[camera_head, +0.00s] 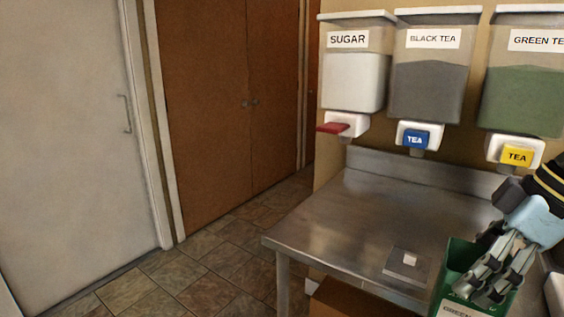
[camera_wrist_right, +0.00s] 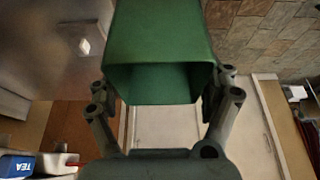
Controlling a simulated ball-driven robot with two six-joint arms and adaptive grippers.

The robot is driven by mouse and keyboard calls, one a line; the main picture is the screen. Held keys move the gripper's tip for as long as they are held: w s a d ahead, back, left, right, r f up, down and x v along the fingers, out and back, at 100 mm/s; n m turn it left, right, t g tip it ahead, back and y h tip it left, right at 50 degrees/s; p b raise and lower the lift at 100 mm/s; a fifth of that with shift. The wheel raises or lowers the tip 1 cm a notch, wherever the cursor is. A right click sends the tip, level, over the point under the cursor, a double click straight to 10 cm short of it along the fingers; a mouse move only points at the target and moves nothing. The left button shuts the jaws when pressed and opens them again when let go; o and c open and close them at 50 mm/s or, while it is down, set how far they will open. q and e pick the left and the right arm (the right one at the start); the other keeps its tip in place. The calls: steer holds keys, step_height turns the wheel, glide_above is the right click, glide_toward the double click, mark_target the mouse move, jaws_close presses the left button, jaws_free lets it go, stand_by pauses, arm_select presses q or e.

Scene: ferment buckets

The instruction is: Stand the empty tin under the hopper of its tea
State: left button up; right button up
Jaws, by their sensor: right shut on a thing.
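The green tin (camera_head: 448,283) is at the lower right of the head view, its open top facing up and a label starting "GREEN" partly cut off at the bottom edge. My right gripper (camera_head: 480,286) is shut on the tin; in the right wrist view the tin (camera_wrist_right: 160,40) sits between both fingers and its visible inside looks empty. The green tea hopper (camera_head: 524,98) hangs on the wall at the upper right, with a yellow TEA lever (camera_head: 516,157) below it. The tin is apart from it, nearer to me. My left gripper is not in view.
The steel table (camera_head: 345,215) is mostly clear below the hoppers. A small plate with a white block (camera_head: 409,260) lies near its front edge. The sugar hopper (camera_head: 353,80) and black tea hopper (camera_head: 429,90) hang to the left. A brown box (camera_head: 352,302) is below the table edge.

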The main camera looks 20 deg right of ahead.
steer(key=f, duration=0.1)
steer(key=f+b, duration=0.2)
steer(key=shift+s+f, duration=0.15)
steer(key=shift+s, duration=0.15)
step_height(320, 180, down, 6)
steer(key=b, duration=0.6)
steer(key=shift+f+b, duration=0.25)
steer(key=shift+b, duration=0.05)
steer(key=shift+f, duration=0.1)
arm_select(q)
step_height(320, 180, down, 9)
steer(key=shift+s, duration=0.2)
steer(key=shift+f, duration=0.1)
arm_select(e)
steer(key=shift+w+a, duration=0.1)
